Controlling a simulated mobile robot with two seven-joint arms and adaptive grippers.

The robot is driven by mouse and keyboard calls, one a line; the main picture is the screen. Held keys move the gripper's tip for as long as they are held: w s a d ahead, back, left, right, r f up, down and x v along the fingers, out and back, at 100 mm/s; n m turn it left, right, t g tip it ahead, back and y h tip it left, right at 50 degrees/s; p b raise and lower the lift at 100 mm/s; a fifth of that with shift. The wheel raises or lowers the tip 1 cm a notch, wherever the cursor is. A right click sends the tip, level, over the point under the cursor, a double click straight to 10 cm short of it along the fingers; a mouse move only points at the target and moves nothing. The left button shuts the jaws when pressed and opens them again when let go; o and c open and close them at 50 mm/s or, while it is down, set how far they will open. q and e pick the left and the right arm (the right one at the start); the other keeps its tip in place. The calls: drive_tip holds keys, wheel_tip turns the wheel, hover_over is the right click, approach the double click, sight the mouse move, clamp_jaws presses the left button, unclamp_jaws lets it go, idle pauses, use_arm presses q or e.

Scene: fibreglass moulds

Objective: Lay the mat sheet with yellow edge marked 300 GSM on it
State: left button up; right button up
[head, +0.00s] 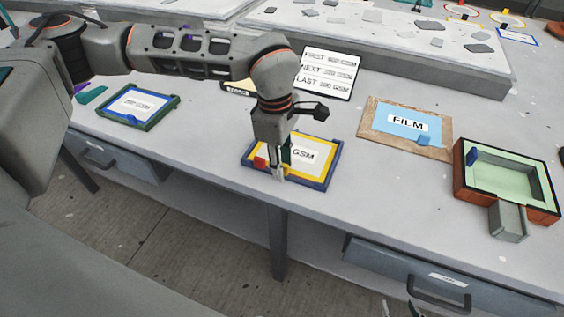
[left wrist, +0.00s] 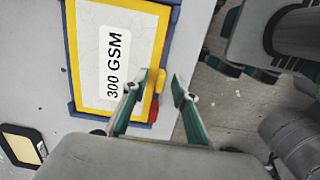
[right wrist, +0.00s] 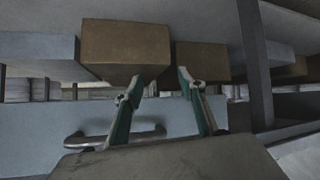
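The mat sheet with yellow edge (head: 318,172) lies in a blue-rimmed tray on the table; its 300 GSM label reads clearly in the left wrist view (left wrist: 112,62). A small yellow tab and a red tab (left wrist: 153,110) show at its edge. My left gripper (left wrist: 162,80) is open and empty, just above that tabbed edge, with the yellow tab by one fingertip. A green mould (head: 505,172) with a black and orange rim stands at the right, a blue piece on its left corner. My right gripper (right wrist: 163,76) is open and empty, low in front of the table.
A green-rimmed tray (head: 112,118) with another sheet is at the left. A blue FILM sheet (head: 400,122) lies on a brown board. A card (head: 327,72) reading FIRST, NEXT, LAST stands behind. A grey block (head: 508,220) adjoins the mould's front. Drawers (head: 430,280) sit below the tabletop.

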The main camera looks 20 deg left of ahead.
use_arm(q)
drive_tip(key=shift+r, duration=0.2)
wheel_tip(320, 180, up, 12)
drive_tip(key=shift+a+f, duration=0.15)
drive_tip(key=shift+a, duration=0.3)
idle(0.5)
